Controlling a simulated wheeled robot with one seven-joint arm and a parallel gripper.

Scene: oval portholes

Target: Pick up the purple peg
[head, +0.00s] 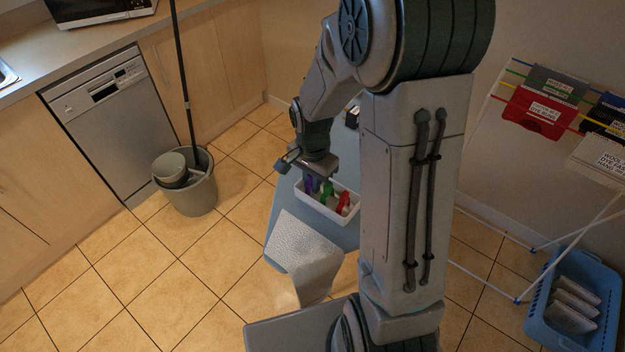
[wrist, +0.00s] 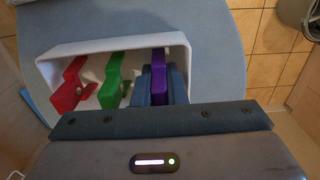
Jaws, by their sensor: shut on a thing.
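The purple peg (wrist: 159,78) stands in the right end of a white tray (wrist: 178,40) in the wrist view. My gripper (wrist: 160,85) is shut on it, with a dark finger seen beside the peg. The peg's lower part is hidden by my gripper body. In the head view the purple peg (head: 309,184) shows just below my gripper (head: 318,178), at the left end of the white tray (head: 327,211). I cannot tell whether the peg touches the tray floor.
A green peg (wrist: 112,80) and a red peg (wrist: 70,86) are in the same tray. The tray sits on a blue-grey ironing board (wrist: 212,60); a pale patterned cloth (head: 300,240) hangs over its near end. A bucket (head: 190,190) and a drying rack (head: 500,262) stand either side.

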